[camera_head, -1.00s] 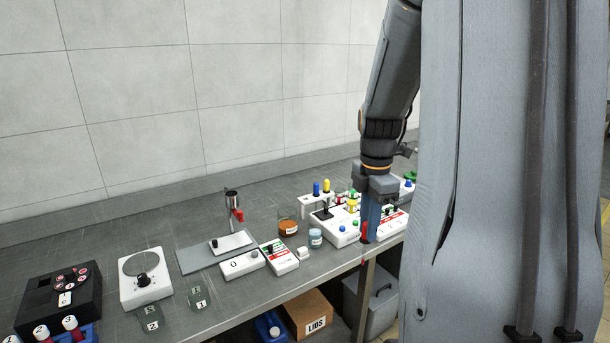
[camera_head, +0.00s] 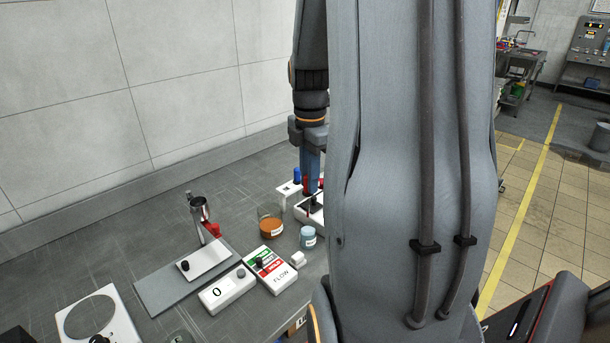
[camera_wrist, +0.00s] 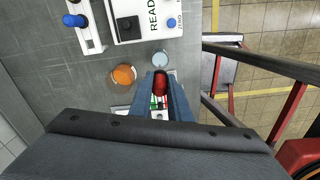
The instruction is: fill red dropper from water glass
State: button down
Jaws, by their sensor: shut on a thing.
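My gripper (camera_wrist: 161,92) is shut on the red dropper (camera_wrist: 160,82), whose red bulb shows between the blue fingers in the wrist view. In the head view my gripper (camera_head: 308,178) hangs above the bench, and a bit of red dropper shows at its fingers. The small glass with pale blue liquid (camera_head: 308,237) stands on the bench with a white label; it also shows just beyond the fingertips in the wrist view (camera_wrist: 160,59). The dropper's tip is not clear in either view, and I cannot tell its height over the bench.
A glass of orange-brown liquid (camera_head: 271,222) stands left of the pale blue one. A white rack with a blue-topped dropper (camera_head: 297,175) and a white control box (camera_wrist: 142,20) stand nearby. The flow box (camera_head: 270,268) is in front. My arm hides the bench's right part.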

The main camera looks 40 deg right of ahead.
jog(key=shift+f+b, duration=1.1)
jog(key=shift+f, duration=0.15)
jog(key=shift+f+b, duration=1)
jog(key=shift+f, duration=2.35)
jog(key=shift+r+p, duration=4)
jog(key=shift+r, duration=0.3)
